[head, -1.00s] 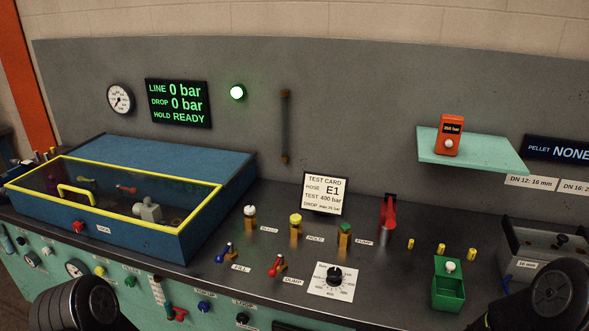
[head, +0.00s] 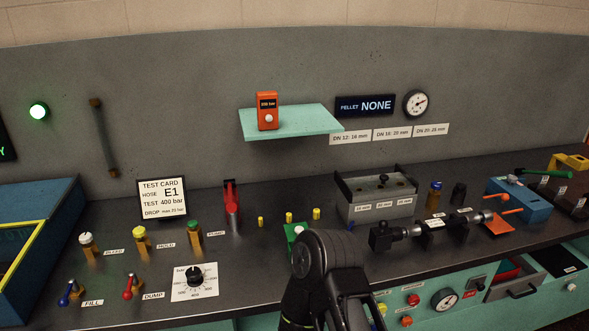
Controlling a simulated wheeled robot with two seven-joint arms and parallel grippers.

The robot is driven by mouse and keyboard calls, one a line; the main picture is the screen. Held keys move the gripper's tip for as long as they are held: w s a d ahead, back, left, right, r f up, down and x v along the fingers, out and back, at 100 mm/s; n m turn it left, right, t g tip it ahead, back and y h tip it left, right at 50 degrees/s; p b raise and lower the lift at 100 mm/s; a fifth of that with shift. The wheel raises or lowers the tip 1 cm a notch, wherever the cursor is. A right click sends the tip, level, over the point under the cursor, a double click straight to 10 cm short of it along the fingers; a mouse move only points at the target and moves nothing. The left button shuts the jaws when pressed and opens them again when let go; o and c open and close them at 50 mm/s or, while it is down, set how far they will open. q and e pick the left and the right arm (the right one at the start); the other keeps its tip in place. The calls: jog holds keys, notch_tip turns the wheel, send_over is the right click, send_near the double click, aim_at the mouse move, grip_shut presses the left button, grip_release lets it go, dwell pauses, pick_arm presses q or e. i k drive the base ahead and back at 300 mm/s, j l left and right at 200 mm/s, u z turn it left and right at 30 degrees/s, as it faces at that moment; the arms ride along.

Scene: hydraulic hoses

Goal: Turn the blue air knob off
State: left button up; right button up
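No blue air knob can be made out for certain in the head view. A blue-handled FILL lever (head: 68,291) stands on the bench at the lower left, beside a red-handled DUMP lever (head: 130,286). My black arm covers part of this panel at the bottom middle. Neither of my grippers shows.
A dial (head: 195,276) and several coloured valves stand on the left of the bench. A grey block (head: 376,195), a black clamp fixture (head: 430,226) and a blue box (head: 519,201) stand further right. An open drawer (head: 515,280) juts from the front. A teal shelf (head: 290,121) holds an orange device (head: 267,111).

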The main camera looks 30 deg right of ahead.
aim_at(436, 185)
jog(key=l+z, duration=0.1)
jog(key=z, duration=0.7)
jog(key=i+l+z, duration=0.1)
jog(key=z, duration=0.35)
jog(key=i+z, duration=0.1)
jog(key=z, duration=0.3)
